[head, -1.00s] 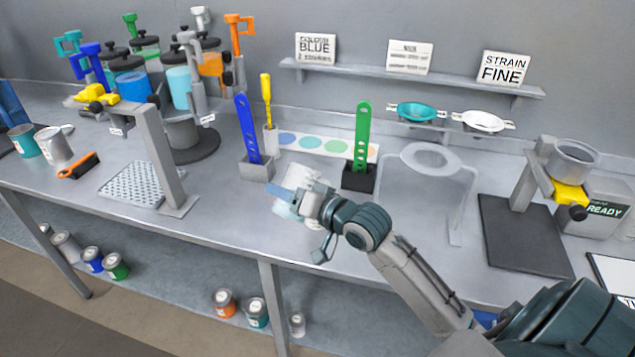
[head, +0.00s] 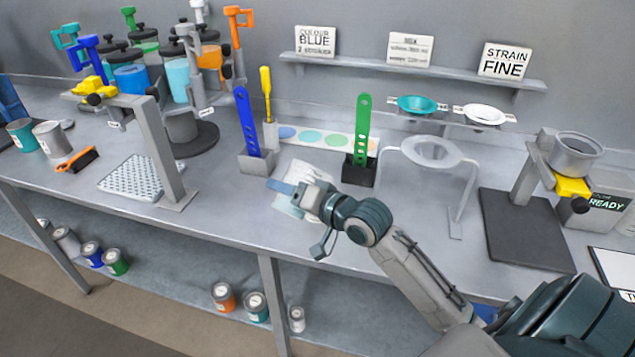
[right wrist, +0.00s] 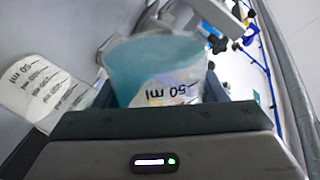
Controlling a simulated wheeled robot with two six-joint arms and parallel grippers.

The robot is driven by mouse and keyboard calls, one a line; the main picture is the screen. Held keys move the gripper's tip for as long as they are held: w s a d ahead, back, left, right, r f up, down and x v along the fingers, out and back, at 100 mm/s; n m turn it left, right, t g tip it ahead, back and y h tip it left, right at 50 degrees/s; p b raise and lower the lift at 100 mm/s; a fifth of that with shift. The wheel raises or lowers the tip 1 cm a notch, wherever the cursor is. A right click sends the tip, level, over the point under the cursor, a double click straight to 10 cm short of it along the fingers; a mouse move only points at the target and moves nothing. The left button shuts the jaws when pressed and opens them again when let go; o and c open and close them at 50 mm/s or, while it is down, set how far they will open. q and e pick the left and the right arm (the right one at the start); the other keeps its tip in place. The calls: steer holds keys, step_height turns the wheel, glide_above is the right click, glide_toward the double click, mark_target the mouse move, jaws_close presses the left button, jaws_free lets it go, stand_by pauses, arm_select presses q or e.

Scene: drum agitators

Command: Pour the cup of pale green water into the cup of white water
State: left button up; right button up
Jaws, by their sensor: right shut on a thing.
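My right gripper (right wrist: 158,92) is shut on a clear measuring cup (right wrist: 180,88) with dark "50 ml" marks. Pale blue-green liquid (right wrist: 140,70) shows in this cup, lying to one side, so the cup looks tilted. A second clear cup (right wrist: 40,92) with a similar scale and a whitish look is beside it at the left of the right wrist view, close to the left finger. In the head view my right gripper (head: 300,196) is over the front middle of the bench, and the hand hides most of both cups. My left gripper is not in view.
A blue slotted paddle (head: 247,120) and a green one (head: 361,130) stand in holders just behind the hand. A perforated plate (head: 132,178) and grey post (head: 165,155) are to the left. The bench front edge is near.

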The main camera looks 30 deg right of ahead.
steer(key=shift+f, duration=0.15)
steer(key=shift+s, duration=0.1)
steer(key=shift+r, duration=0.2)
steer(key=shift+m, duration=0.3)
steer(key=shift+r+m+p, duration=0.4)
steer(key=shift+m, duration=0.1)
steer(key=shift+f+m+g+y+b, duration=0.3)
steer(key=shift+m+y, duration=0.1)
steer(key=shift+m, duration=0.3)
stand_by(0.5)
steer(key=shift+d+r+p, duration=0.1)
steer(key=shift+r+p, duration=0.15)
steer(key=shift+p, duration=0.2)
steer(key=shift+w+d+r+m+p, duration=0.2)
steer(key=shift+w+d+m+p, duration=0.15)
steer(key=shift+p, duration=0.45)
steer(key=shift+s, duration=0.1)
